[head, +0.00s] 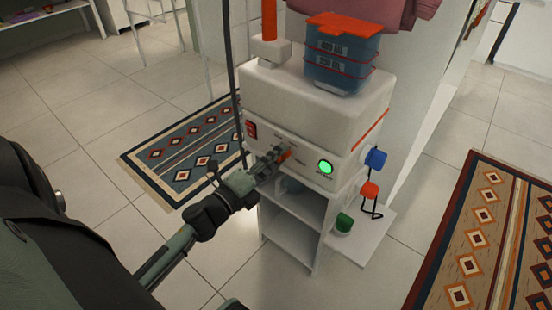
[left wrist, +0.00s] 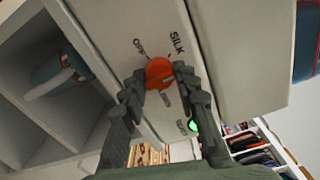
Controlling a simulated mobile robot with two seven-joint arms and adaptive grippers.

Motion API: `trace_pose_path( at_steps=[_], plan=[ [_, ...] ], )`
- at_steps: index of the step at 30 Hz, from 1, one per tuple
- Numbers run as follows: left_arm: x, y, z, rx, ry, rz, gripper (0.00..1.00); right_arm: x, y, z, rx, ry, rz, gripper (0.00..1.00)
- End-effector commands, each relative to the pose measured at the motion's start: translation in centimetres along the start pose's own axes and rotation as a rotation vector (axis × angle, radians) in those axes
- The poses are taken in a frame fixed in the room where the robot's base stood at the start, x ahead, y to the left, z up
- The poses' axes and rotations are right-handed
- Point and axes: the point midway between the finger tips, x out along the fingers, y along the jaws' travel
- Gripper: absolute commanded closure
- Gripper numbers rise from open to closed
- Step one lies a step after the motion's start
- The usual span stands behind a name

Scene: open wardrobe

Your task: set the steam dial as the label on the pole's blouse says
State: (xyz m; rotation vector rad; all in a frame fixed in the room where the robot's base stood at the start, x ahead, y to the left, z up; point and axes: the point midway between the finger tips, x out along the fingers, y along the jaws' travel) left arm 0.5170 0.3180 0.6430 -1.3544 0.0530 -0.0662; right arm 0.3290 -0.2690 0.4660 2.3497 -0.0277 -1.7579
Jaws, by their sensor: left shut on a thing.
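The steam dial is an orange-red knob (head: 286,155) on the front of a white steamer unit (head: 300,105). In the left wrist view the dial (left wrist: 160,72) sits between my fingers, with the words OFF and SILK printed beside it. Other markings are hidden or too small to read, and I cannot tell exactly where the dial points. My left gripper (head: 270,163) is shut on the dial; its fingers (left wrist: 160,90) also show in the left wrist view. A pink garment (head: 365,10) hangs at the top edge; no label shows on it. My right gripper is not in view.
On the front panel are a red switch (head: 251,130) and a lit green button (head: 326,167). A blue box with an orange lid (head: 342,55) stands on the unit. Blue, orange and green-topped items (head: 370,189) are at its right side. Open shelves (head: 290,240) are below.

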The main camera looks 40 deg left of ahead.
Motion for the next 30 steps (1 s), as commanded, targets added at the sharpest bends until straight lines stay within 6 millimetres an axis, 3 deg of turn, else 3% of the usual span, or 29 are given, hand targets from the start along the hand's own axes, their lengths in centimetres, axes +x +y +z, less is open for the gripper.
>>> trace_pose_path(
  at_steps=[15, 30],
  plan=[
    [0.0, 0.2, 0.0, 0.452, 0.0, 0.001, 0.99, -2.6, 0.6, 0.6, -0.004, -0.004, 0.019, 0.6],
    [0.0, 0.1, 0.0, 0.648, 0.001, 0.001, 0.99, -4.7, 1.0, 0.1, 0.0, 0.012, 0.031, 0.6]
  ],
)
